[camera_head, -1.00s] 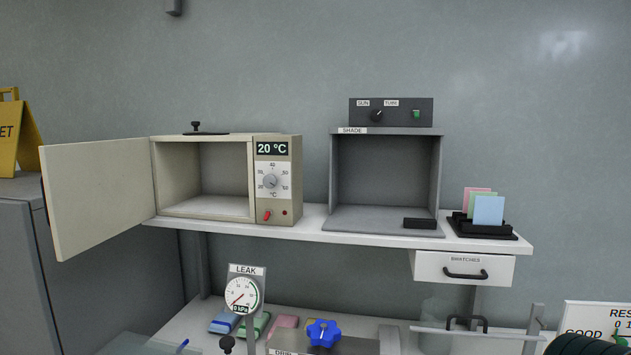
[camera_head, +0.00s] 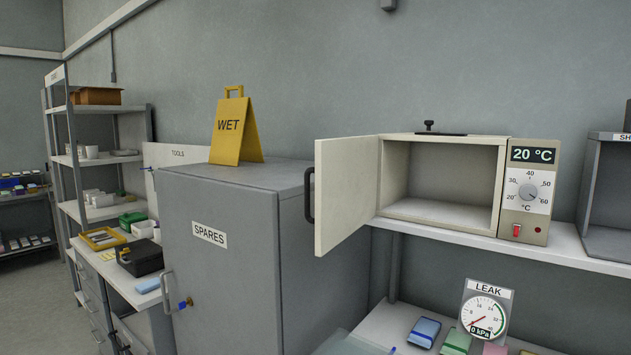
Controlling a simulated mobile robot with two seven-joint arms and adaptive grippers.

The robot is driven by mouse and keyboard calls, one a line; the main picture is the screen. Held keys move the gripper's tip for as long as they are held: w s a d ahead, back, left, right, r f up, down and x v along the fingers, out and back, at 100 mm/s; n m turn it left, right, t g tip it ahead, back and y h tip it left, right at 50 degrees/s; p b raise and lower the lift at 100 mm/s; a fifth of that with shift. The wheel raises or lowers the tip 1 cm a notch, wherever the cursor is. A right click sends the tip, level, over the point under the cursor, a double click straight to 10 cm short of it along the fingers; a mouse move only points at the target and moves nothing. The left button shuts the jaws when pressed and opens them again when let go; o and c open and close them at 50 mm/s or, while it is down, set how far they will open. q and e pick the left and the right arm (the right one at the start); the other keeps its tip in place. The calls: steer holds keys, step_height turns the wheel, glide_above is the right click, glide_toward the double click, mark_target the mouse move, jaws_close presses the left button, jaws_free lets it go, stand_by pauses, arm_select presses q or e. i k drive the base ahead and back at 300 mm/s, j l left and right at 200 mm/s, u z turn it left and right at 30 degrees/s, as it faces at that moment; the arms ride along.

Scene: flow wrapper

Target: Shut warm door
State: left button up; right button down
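The warm cabinet (camera_head: 522,233) is a beige box on the white shelf, with a 20 °C display, a dial and a red switch on its right side. Its door (camera_head: 346,194) stands wide open, swung out to the left, with a dark handle (camera_head: 309,195) on its outer edge. The chamber inside looks empty. Neither of my grippers shows in the head view.
A grey SPARES cabinet (camera_head: 237,262) stands left of the open door, with a yellow WET sign (camera_head: 235,128) on top. A LEAK gauge (camera_head: 485,315) and coloured packs sit below the shelf (camera_head: 590,262). Shelving (camera_head: 98,160) stands far left.

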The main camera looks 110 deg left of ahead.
mark_target(345, 168)
steer(key=k+j, duration=0.15)
steer(key=k, duration=0.3)
steer(key=k+j+u, duration=0.1)
steer(key=k, duration=0.4)
steer(key=k+j, duration=0.15)
steer(key=k, duration=0.3)
steer(key=k+j, duration=0.2)
steer(key=k, duration=0.25)
steer(key=j+u, duration=0.1)
steer(key=u, duration=0.35)
steer(key=i+j+u, duration=0.1)
steer(key=u, duration=0.3)
steer(key=i+j+u, duration=0.1)
steer(key=u, duration=0.8)
steer(key=i, duration=0.1)
